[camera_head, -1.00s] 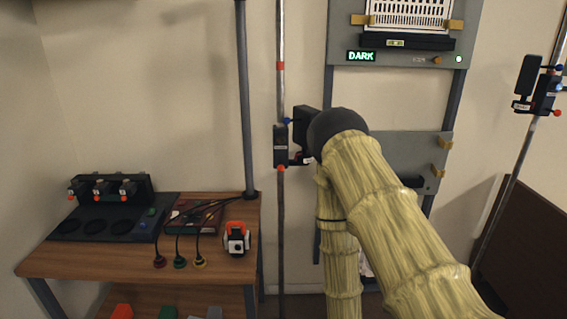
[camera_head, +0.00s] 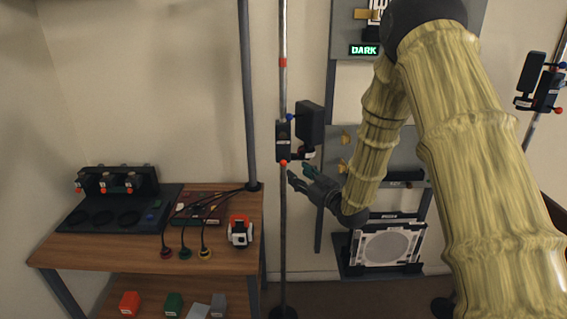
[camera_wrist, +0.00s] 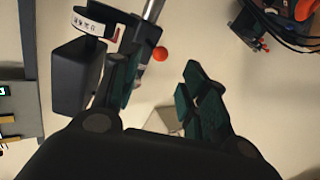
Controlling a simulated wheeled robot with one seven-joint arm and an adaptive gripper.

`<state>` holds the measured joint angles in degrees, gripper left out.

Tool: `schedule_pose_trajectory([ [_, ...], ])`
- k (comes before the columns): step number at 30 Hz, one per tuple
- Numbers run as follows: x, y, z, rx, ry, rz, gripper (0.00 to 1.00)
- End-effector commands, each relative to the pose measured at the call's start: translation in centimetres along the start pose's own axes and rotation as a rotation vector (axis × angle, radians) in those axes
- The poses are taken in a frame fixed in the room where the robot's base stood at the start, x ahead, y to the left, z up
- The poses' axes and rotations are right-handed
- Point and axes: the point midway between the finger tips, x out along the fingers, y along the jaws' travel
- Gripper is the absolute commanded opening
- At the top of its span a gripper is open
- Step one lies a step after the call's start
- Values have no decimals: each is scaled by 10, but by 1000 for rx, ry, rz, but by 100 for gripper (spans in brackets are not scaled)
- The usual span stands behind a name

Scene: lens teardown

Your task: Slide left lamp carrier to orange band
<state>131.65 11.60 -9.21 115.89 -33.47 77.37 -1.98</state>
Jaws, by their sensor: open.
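The left lamp carrier (camera_head: 284,136) is a dark block with a black lamp box (camera_head: 310,125) on its right side. It sits on an upright grey pole (camera_head: 284,220), well below the orange band (camera_head: 283,62). An orange knob (camera_head: 283,163) is at its lower end and a blue one at its upper right. My gripper (camera_head: 299,171) is open and empty just below and right of the carrier, its fingers pointing toward the pole. In the wrist view the carrier (camera_wrist: 105,32) and orange knob (camera_wrist: 160,54) show beyond the parted fingers (camera_wrist: 163,72); contact cannot be told.
A wooden bench (camera_head: 110,255) with cables and a red-white device (camera_head: 240,231) stands left of the pole. A grey panel frame with a DARK display (camera_head: 364,50) is behind my arm. Another lamp carrier (camera_head: 540,88) is on a tilted pole at right. The pole between carrier and band is clear.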

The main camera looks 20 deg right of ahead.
Motion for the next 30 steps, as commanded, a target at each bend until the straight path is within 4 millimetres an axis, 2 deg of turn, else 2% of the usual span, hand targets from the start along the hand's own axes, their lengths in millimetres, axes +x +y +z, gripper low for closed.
schedule_pose_trajectory([
  [15,78,0,-1,0,-1,0,44],
  [21,93,0,0,1,-2,1,44],
  [30,96,0,1,1,-2,1,44],
])
